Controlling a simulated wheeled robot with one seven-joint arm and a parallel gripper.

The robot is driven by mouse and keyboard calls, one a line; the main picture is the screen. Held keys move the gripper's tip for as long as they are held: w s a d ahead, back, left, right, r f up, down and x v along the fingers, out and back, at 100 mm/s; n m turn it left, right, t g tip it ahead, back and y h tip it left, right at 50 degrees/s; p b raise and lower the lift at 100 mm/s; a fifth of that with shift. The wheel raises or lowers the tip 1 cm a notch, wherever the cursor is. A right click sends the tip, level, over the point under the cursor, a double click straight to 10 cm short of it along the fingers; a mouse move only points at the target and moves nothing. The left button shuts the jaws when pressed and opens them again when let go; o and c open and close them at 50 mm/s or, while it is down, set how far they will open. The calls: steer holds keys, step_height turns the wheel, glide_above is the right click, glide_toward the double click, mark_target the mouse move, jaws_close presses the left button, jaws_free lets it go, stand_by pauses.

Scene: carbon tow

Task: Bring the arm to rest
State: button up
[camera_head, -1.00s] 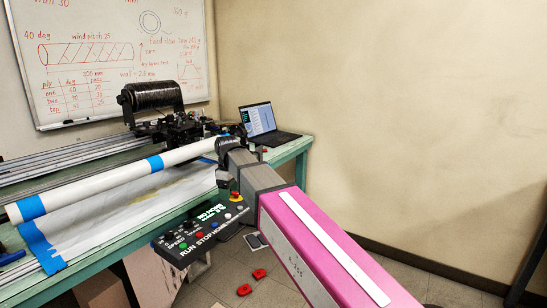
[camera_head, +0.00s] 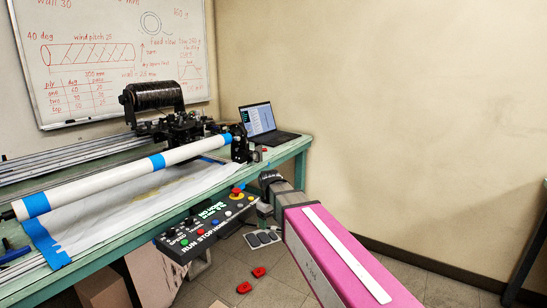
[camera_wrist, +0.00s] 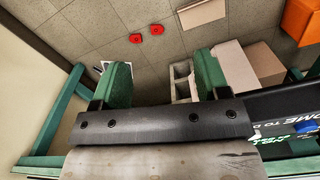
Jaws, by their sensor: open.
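My arm (camera_head: 335,255), with a pink link and a grey section, reaches up from the lower right in the head view. Its dark wrist end (camera_head: 270,180) is just off the front right edge of the green bench (camera_head: 292,150), beside the control panel (camera_head: 210,228). In the wrist view my gripper (camera_wrist: 162,78) points down towards the floor. Its two green fingers are wide apart with nothing between them. In the head view the fingers are mostly hidden or too small to make out.
A white mandrel (camera_head: 110,180) with blue tape lies along the bench, near the black winding head (camera_head: 180,130) and a laptop (camera_head: 262,125). Boxes (camera_head: 155,275) stand under the bench.

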steer(key=s+d+f+m, duration=0.4)
steer(key=d+f, duration=0.3)
steer(key=d, duration=0.3)
steer(key=s+d+f+m, duration=0.4)
steer(key=s+d+f, duration=0.3)
steer(key=d, duration=0.3)
steer(key=shift+d+f+m, duration=0.2)
steer(key=shift+f+m, duration=0.15)
steer(key=shift+m, duration=0.05)
